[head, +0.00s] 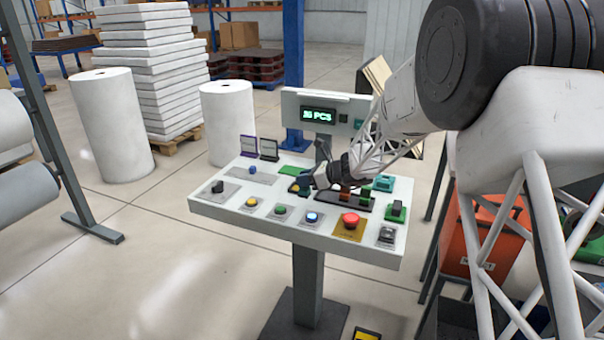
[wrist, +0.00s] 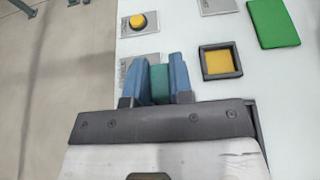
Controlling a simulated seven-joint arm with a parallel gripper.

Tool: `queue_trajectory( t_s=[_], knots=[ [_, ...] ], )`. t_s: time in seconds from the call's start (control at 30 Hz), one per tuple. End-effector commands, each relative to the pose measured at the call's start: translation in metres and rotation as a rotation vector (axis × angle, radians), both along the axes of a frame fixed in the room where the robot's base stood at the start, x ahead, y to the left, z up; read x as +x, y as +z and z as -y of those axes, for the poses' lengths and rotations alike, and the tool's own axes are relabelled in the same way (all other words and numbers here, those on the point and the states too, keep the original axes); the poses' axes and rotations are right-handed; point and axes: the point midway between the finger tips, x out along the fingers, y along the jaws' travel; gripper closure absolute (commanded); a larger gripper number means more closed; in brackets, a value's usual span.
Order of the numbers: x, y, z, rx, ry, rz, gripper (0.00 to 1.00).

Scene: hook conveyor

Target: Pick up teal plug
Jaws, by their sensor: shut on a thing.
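The teal plug (wrist: 159,84) is between the two blue fingers of my gripper (wrist: 160,79) in the wrist view. The fingers are shut on its sides. Its lower part is hidden by the gripper body, and I cannot tell whether it touches the panel. In the head view my gripper (head: 304,184) is over the middle of the white control panel (head: 225,205). I cannot make out the plug there.
A yellow square in a dark frame (wrist: 221,61), a yellow button (wrist: 138,21) and a green plate (wrist: 273,22) lie near the gripper. A red button (head: 350,219) and a teal block (head: 383,183) sit on the panel. A display (head: 319,114) rises behind.

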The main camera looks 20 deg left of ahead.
Motion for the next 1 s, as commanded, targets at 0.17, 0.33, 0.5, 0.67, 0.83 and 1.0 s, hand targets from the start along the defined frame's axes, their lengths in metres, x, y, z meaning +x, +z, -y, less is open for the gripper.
queue_trajectory(
  t_s=[0.17, 0.33, 0.5, 0.67, 0.83, 1.0],
  knots=[
    [-0.020, 0.003, 0.013, 0.000, 0.000, 0.000, 1.00],
    [-0.033, 0.005, 0.022, 0.000, 0.000, 0.000, 1.00],
    [-0.041, 0.004, 0.027, 0.000, 0.000, 0.000, 1.00],
    [-0.044, 0.005, 0.029, 0.000, 0.000, 0.000, 1.00],
    [-0.044, 0.005, 0.029, 0.000, 0.000, 0.000, 1.00],
    [-0.044, 0.005, 0.029, 0.000, 0.000, 0.000, 1.00]
  ],
)
